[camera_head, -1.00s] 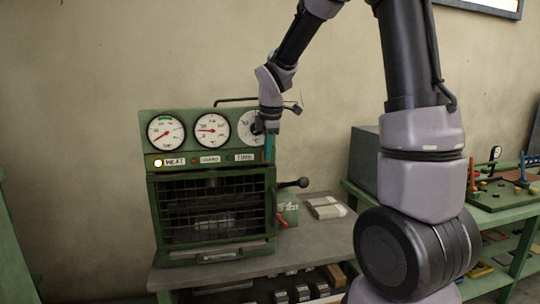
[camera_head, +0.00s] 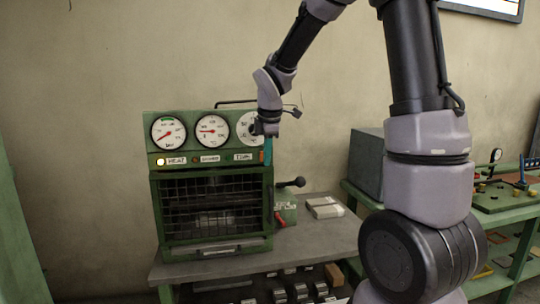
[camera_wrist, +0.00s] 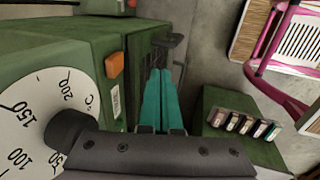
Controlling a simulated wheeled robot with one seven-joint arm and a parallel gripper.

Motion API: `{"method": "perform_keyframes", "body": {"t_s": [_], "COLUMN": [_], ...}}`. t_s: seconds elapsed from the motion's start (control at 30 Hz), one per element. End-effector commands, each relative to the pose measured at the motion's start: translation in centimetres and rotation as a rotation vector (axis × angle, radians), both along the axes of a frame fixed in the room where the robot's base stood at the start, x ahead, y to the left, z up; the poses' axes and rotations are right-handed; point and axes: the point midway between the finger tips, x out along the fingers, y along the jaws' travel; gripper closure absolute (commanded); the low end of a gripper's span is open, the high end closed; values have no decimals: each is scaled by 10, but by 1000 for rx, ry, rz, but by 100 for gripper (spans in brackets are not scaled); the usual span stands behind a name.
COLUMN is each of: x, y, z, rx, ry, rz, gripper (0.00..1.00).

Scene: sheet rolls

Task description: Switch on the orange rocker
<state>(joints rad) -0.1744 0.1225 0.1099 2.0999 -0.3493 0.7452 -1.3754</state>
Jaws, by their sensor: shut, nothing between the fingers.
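The orange rocker (camera_wrist: 115,64) shows in the wrist view on the green machine's panel, beyond the large temperature dial. I cannot make it out in the head view. My gripper (camera_wrist: 158,78) has teal fingers shut together and empty. In the wrist view they point past the panel, to the right of the rocker, with a visible gap between. In the head view my gripper (camera_head: 268,150) hangs at the machine's upper right corner, and my wrist partly hides the right dial (camera_head: 245,124).
The green machine (camera_head: 148,190) has a lit HEAT lamp (camera_head: 160,161) and a caged front. A lever with a dark knob (camera_head: 298,182) sticks out on its right.

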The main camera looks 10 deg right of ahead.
Motion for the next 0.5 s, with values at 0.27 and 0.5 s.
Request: {"method": "perform_keyframes", "body": {"t_s": [0.27,0.5], "x": [-22,-47], "y": [-1,-1], "z": [32,62], "rx": [1,2], "ry": [-9,-8], "rz": [-1,-2], "gripper": [100,100]}}
